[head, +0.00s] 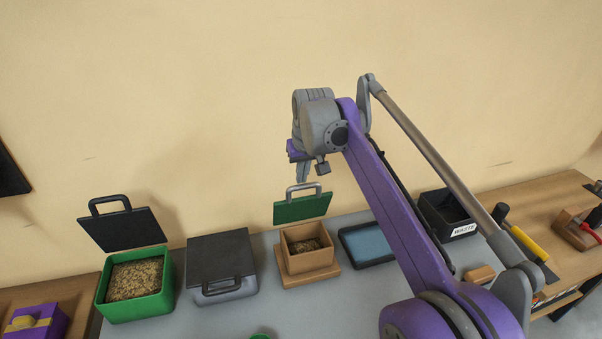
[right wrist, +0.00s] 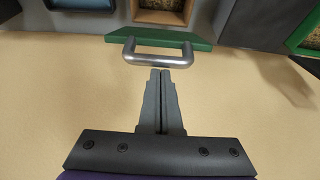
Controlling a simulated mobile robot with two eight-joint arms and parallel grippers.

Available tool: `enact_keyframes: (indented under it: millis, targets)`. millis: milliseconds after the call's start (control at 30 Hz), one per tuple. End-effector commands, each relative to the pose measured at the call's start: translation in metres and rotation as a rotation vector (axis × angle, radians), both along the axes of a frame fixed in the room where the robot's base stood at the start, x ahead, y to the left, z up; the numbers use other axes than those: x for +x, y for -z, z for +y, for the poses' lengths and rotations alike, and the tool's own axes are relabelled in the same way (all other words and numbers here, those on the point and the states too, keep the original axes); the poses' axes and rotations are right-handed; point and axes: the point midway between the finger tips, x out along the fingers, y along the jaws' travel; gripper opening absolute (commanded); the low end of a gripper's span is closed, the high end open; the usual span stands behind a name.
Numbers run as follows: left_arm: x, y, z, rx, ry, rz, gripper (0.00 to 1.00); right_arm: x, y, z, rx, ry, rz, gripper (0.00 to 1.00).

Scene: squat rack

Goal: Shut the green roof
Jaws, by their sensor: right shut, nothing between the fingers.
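The green roof (head: 303,207) stands raised and open at the back of a small wooden box (head: 307,262) with seed-like filling. A grey metal handle (head: 304,189) is fixed on the roof. The roof (right wrist: 180,42) and its handle (right wrist: 158,53) also show in the right wrist view. My right gripper (head: 303,178) is just above the handle. In the right wrist view its fingertips (right wrist: 161,72) are together and empty, close to the handle's bar; I cannot tell whether they touch it. My left gripper is not in view.
A green box (head: 168,292) with a raised dark lid (head: 122,229) and a grey box with a shut dark lid (head: 219,258) stand to the left. A blue tray (head: 368,244) and a black waste bin (head: 443,212) stand to the right. The wall is close behind.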

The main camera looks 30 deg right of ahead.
Motion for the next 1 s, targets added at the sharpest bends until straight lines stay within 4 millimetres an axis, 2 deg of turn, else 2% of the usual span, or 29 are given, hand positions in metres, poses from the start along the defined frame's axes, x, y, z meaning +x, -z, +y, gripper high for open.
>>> enact_keyframes:
  millis: [267, 467, 767, 1000]
  targets:
    - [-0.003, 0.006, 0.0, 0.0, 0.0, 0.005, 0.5, -0.009, 0.003, 0.002, -0.009, 0.0, -0.039, 0.0]
    - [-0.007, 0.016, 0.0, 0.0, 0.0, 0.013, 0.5, -0.026, 0.009, 0.006, -0.029, 0.0, -0.117, 0.0]
    - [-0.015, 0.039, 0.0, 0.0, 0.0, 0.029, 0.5, -0.07, 0.03, 0.016, -0.085, 0.0, -0.348, 0.0]
    - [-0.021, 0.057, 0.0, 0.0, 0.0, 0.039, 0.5, -0.105, 0.057, 0.025, -0.137, 0.0, -0.568, 0.0]
